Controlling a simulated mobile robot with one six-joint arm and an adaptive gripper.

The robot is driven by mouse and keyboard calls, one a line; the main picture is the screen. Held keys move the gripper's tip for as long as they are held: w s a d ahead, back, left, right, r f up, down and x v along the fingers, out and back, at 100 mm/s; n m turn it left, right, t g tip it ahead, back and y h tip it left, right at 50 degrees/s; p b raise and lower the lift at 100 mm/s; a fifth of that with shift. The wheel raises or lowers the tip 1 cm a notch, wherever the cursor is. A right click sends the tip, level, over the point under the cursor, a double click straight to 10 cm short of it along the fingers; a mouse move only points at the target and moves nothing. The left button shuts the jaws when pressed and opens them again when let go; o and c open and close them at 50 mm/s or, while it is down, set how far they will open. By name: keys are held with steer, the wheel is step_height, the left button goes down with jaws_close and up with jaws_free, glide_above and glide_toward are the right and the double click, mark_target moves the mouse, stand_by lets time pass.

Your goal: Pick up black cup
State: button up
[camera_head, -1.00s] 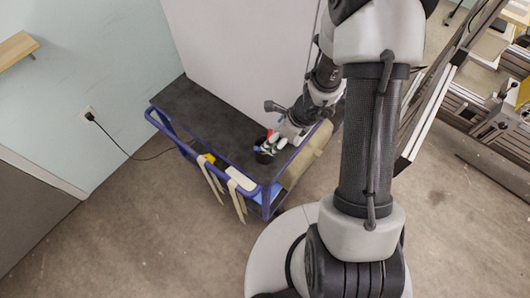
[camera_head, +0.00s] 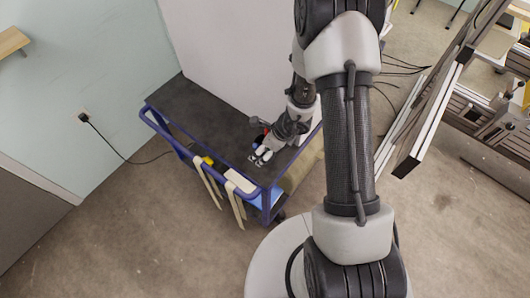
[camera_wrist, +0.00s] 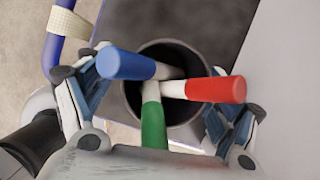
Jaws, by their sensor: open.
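The black cup (camera_wrist: 133,98) is seen from above in the wrist view, with its round mouth facing up. Blue (camera_wrist: 125,64), red (camera_wrist: 215,89) and green (camera_wrist: 154,125) handles stick out of it and lean over its rim. My gripper (camera_wrist: 165,105) is open, with one finger left of the cup and one right of it. I cannot tell whether either finger touches the cup. In the head view my gripper (camera_head: 257,160) is over the near part of the dark cart top (camera_head: 195,105), and it mostly hides the cup.
The cart has a blue rail (camera_head: 160,128) along its left side. A yellow item (camera_head: 208,161) and pale straps hang near its front edge. A white panel (camera_head: 225,50) stands behind the cart. The far left of the cart top is clear.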

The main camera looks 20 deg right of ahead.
steer(key=shift+c, duration=0.5)
steer(key=c, duration=1.1)
steer(key=shift+r, duration=0.15)
